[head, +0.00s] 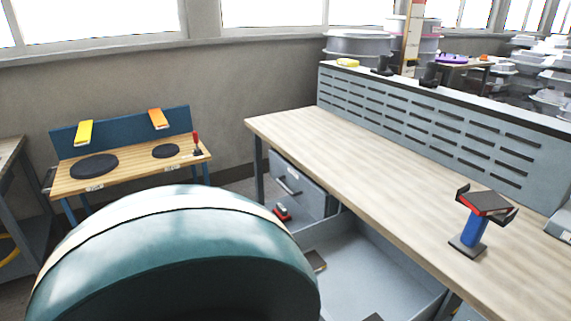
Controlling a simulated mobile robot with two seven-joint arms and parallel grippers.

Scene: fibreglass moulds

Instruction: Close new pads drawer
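A grey drawer (360,264) stands pulled out beneath the long wooden workbench (380,160). A small brown flat item (316,261) lies in its left part, and a dark item (373,317) shows at the bottom picture edge. A large teal rounded shape (190,265) with a cream band fills the lower left and hides part of the drawer. A second grey drawer front (298,183) with a bar handle is under the bench's far end. No label saying new pads is readable on either. Neither of my grippers is in view.
A blue stand with a red-and-black top (485,203) is on the bench, before a slotted grey panel (420,110). A small red item (283,212) sits low below the handled drawer. A low wooden table (130,176) with black discs stands at the left.

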